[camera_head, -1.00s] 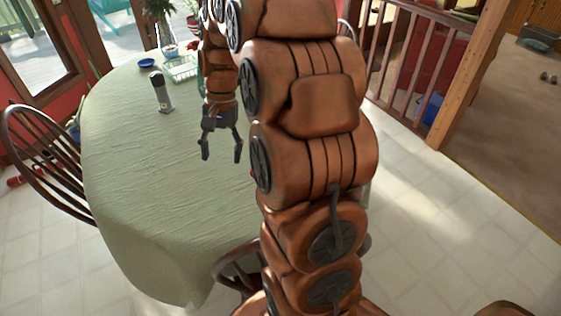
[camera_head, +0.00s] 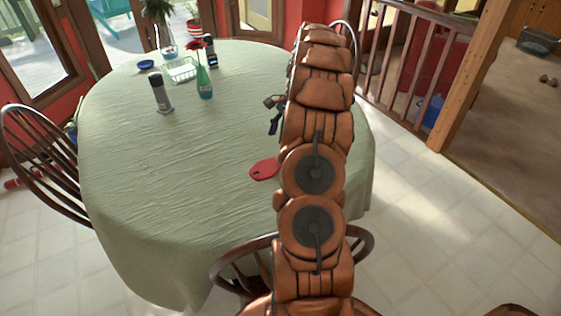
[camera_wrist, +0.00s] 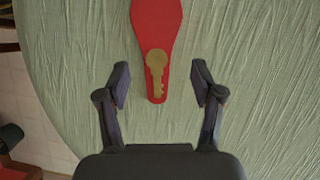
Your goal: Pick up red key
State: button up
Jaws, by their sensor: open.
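The red key (camera_head: 264,169) lies flat on the green cloth of the round table (camera_head: 150,210), near the table's right side. Part of it is hidden behind my arm in the head view. In the wrist view it shows as a flat red piece (camera_wrist: 156,22) with a wide end at the top and a gold key shape (camera_wrist: 157,68) on its narrow end. My gripper (camera_wrist: 161,86) is open and empty. Its fingers appear on either side of the narrow end, apart from it. In the head view my gripper (camera_head: 273,115) is partly hidden beside my arm.
A dark grey cylinder (camera_head: 160,92), a blue bowl (camera_head: 145,64), a pale basket (camera_head: 182,70) and a green vase (camera_head: 204,84) stand toward the table's back. Chairs (camera_head: 45,155) stand around it. The table's left and front are clear.

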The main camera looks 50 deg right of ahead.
jog(key=shift+s+d+f, duration=0.15)
jog(key=shift+d+f, duration=0.3)
jog(key=shift+f, duration=0.15)
jog(key=shift+s+b+x, duration=0.15)
jog(key=shift+b+x, duration=0.65)
jog(key=shift+x, duration=1.05)
jog(key=shift+s+b+x, duration=0.15)
jog(key=shift+b+x, duration=0.65)
jog(key=shift+x, duration=1.05)
jog(key=c, duration=1.2)
